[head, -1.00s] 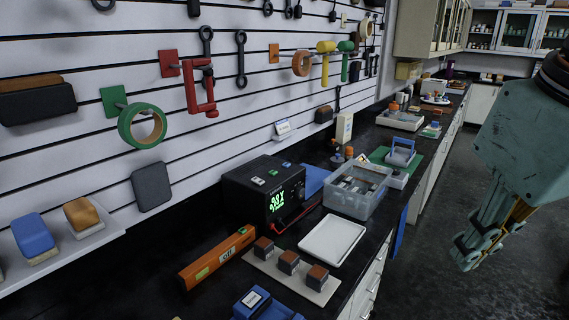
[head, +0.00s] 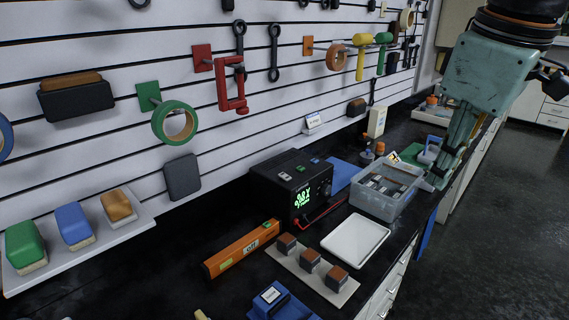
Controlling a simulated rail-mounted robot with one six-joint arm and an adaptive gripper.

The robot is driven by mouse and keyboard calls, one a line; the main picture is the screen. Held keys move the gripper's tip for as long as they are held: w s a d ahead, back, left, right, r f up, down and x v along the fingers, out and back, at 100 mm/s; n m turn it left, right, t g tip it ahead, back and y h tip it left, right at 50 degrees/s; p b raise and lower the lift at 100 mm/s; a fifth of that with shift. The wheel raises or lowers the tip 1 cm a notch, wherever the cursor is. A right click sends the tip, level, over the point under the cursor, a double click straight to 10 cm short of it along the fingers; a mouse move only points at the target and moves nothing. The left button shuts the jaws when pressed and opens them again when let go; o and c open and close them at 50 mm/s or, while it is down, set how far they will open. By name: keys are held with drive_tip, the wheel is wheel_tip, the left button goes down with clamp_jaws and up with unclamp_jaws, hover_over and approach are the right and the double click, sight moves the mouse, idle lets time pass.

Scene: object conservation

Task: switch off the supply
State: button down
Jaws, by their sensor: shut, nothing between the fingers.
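The power supply (head: 290,195) is a black box on the dark bench, against the slatted wall. Its front shows a lit green display (head: 302,198) and a dark knob side. On its top are small white, green and blue patches; I cannot tell which is a switch. A red and a black lead show at its lower front.
A clear bin (head: 408,200) with parts stands right of the supply. A white tray (head: 357,240), a board with several blocks (head: 310,262) and an orange level (head: 243,250) lie in front. Tools hang on the wall behind. The floor at right is clear.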

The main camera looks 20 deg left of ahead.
drive_tip(key=w+a+r+n+p, duration=0.2)
drive_tip(key=w+a+n+p, duration=0.15)
drive_tip(key=w+a, duration=0.45)
drive_tip(key=n+g+p, duration=0.2)
drive_tip(key=n+p, duration=0.8)
drive_tip(key=n, duration=0.6)
hover_over(284, 174)
drive_tip(key=s+d, duration=0.1)
wheel_tip(284, 174, down, 10)
drive_tip(key=shift+d+r, duration=0.2)
drive_tip(key=shift+r, duration=0.05)
drive_tip(key=shift+w+a+f, duration=0.1)
drive_tip(key=shift+a+f, duration=0.15)
drive_tip(key=shift+f, duration=2.05)
drive_tip(key=shift+w+a+f, duration=0.15)
drive_tip(key=shift+a+f, duration=0.1)
drive_tip(key=shift+f, duration=2.1)
drive_tip(key=shift+w+a+f, duration=0.1)
drive_tip(key=shift+a+f, duration=0.15)
drive_tip(key=shift+f, duration=2.05)
drive_tip(key=shift+w+d, duration=0.1)
